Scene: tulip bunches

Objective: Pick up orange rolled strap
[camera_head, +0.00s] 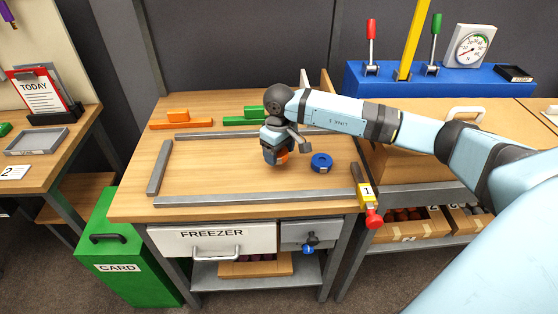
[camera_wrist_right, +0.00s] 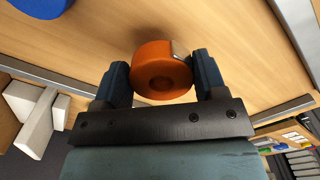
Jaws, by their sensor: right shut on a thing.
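The orange rolled strap (camera_wrist_right: 160,70) sits between the two fingers of my right gripper (camera_wrist_right: 164,80) in the right wrist view, with the fingers touching its sides. It is a short orange roll with a small metal-coloured piece at its edge. In the head view, my right gripper (camera_head: 275,152) points down over the wooden table, and only a bit of the orange strap (camera_head: 283,157) shows beside it. I cannot tell whether the strap touches the table. My left gripper is not in view.
A blue rolled strap (camera_head: 321,162) lies right of my right gripper. Grey bars (camera_head: 240,199) border the work area. Orange blocks (camera_head: 178,121) and green blocks (camera_head: 240,117) lie at the back. A red-handled tool with a yellow tag (camera_head: 366,195) is at the right edge. The table's left middle is clear.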

